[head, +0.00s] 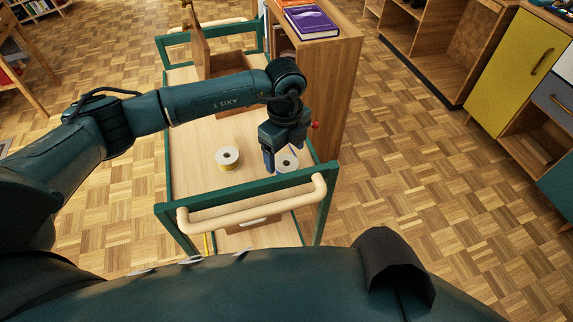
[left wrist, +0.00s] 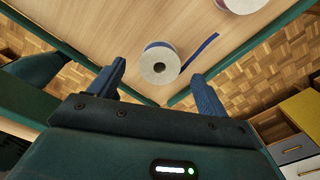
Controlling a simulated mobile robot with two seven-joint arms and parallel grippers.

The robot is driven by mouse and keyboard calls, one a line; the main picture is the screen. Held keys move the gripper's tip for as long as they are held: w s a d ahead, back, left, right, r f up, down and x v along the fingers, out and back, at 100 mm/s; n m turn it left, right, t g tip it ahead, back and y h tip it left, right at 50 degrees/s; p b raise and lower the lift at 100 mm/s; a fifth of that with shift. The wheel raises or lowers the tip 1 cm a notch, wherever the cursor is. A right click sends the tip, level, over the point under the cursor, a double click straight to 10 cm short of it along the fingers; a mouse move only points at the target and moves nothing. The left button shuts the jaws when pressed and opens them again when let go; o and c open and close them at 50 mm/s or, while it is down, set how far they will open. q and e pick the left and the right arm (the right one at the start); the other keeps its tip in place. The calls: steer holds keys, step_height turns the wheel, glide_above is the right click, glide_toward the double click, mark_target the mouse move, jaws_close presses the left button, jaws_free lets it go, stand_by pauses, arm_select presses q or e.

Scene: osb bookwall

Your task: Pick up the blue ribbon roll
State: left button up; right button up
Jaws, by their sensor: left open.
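The blue ribbon roll (left wrist: 160,63) has a pale top with a small dark hole and a blue edge. A strip of blue ribbon trails from it to the upper right. In the head view the roll (head: 288,162) is at the right front of the trolley top, partly hidden by my gripper. My left gripper (head: 279,158) points down over it, open. In the left wrist view its two fingers (left wrist: 158,72) are apart, with the roll showing between and just beyond their tips. I cannot tell their height above it. My right gripper is not in view.
The trolley (head: 185,185) has a wooden top, green frame and pale front handle (head: 255,207). A yellow-edged roll (head: 228,157) stands left of the gripper. A pink-edged roll (left wrist: 243,4) shows in the wrist view. A wooden cabinet (head: 325,75) with a purple book (head: 311,21) stands behind.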

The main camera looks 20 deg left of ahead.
mark_target(286, 161)
arm_select(q)
steer(key=shift+f, duration=1.8)
steer(key=c, duration=1.1)
